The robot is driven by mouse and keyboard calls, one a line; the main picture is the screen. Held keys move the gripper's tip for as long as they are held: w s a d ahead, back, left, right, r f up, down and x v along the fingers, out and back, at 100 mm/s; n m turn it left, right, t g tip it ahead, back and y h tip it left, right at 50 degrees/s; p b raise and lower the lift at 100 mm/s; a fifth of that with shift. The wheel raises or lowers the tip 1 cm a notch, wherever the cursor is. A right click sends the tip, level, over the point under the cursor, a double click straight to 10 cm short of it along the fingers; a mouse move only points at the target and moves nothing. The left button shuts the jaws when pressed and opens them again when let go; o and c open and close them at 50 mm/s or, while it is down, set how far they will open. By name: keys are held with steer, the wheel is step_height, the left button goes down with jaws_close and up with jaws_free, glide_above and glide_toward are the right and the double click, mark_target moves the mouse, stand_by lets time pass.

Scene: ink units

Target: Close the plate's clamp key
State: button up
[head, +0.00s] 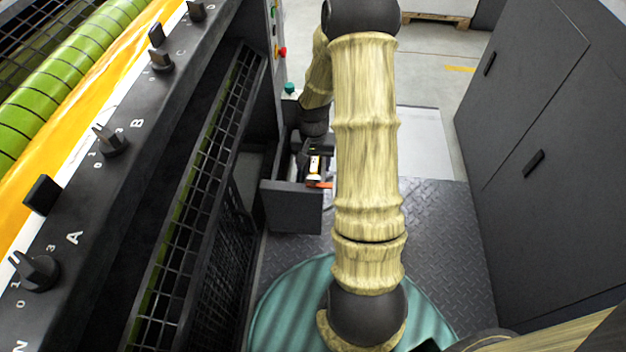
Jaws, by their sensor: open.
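Black keys stand along the dark rail at the left, by the letters N, A, B and C and small digits: a winged key (35,270) near A, a winged key (111,140) near B, a key (160,59) near C and one (197,11) at the top. I cannot tell which is the plate's clamp key. A yellow-orange sheet (75,105) with a white edge lies beyond the rail. My arm rises in the middle and bends down behind itself. My gripper (314,143) is open, small and partly hidden, over a dark open box, well right of the keys.
The dark open box (290,207) holds a white and orange item (315,166). A mesh guard (195,200) runs below the rail. Grey cabinets (550,150) stand at the right. Patterned metal floor (450,230) lies bare between. A red button (282,51) is on the dark frame.

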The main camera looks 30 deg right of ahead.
mark_target(313, 177)
step_height(313, 177, down, 7)
steer(key=shift+b, duration=1.05)
steer(key=c, duration=1)
